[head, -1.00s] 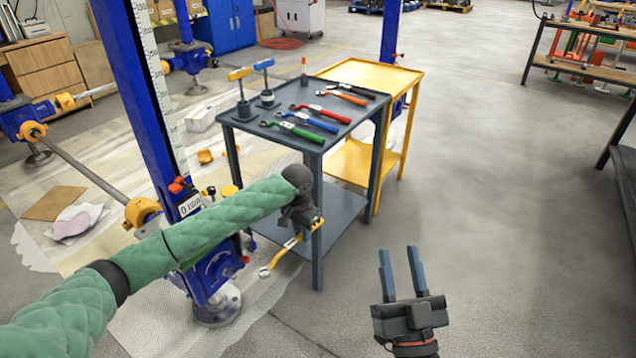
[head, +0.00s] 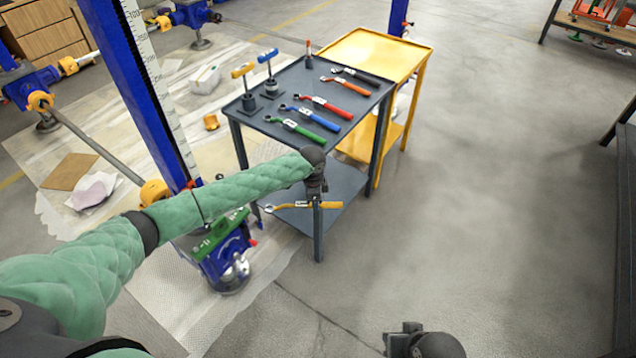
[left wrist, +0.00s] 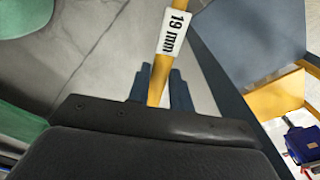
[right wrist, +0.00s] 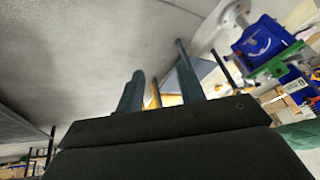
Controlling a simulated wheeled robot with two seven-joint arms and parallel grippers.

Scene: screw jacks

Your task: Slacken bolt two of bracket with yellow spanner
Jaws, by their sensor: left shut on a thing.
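The yellow spanner (head: 290,206) lies about level in my left gripper (head: 317,196), in front of the grey cart's near leg. My left gripper is shut on its handle, and the left wrist view shows the spanner (left wrist: 166,72) between the fingers with a 19 mm label. A green bracket (head: 215,238) sits on the blue jack's base, left of the spanner's head and apart from it. Its bolts are too small to tell apart. My right gripper (right wrist: 158,84) is open and empty. In the head view only its body shows at the bottom edge.
The grey cart (head: 268,132) carries green, blue, red, orange and black-handled spanners and two T-handled tools. A yellow cart (head: 385,50) stands behind it. The blue jack column (head: 130,95) rises left of the carts.

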